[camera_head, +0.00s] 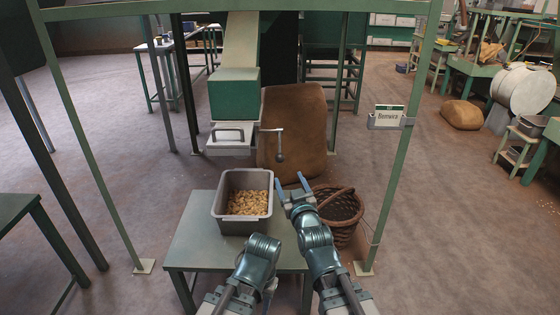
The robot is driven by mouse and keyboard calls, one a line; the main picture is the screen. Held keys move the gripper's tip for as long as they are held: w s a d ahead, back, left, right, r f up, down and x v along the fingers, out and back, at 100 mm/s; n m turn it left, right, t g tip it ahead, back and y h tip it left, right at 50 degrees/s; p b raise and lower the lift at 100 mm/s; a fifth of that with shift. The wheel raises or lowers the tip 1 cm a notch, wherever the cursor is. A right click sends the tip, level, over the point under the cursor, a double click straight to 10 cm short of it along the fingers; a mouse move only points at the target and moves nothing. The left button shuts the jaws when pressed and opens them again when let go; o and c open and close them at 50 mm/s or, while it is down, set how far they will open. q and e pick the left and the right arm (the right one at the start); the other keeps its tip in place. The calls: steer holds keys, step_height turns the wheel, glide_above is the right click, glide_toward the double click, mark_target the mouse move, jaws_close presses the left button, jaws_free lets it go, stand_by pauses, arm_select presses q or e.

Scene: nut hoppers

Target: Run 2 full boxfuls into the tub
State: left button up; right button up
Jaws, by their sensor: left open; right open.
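A grey tub (219,211) stands on a low green table, with a layer of tan nuts (247,203) in it. Above and behind it hangs a green hopper box (234,97) under a sloping chute. A pale grey part with a bar handle (229,134) sits below the box, and a crank lever with a dark knob (280,157) hangs at its right. My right gripper (291,184) is open and empty, just right of the tub and below the lever. My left gripper (268,287) is low, in front of the tub; its fingers are mostly hidden by its arm.
A wicker basket (342,208) stands on the floor right of the table (190,243). A brown sack (293,125) stands behind. Green frame posts (396,165) rise on both sides, the right one bearing a "Benwics"-like sign (388,117).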

mark_target(280, 160)
steer(key=x, duration=1.3)
steer(key=shift+w+a+f, duration=0.1)
steer(key=shift+w, duration=0.2)
jaws_close()
stand_by(0.8)
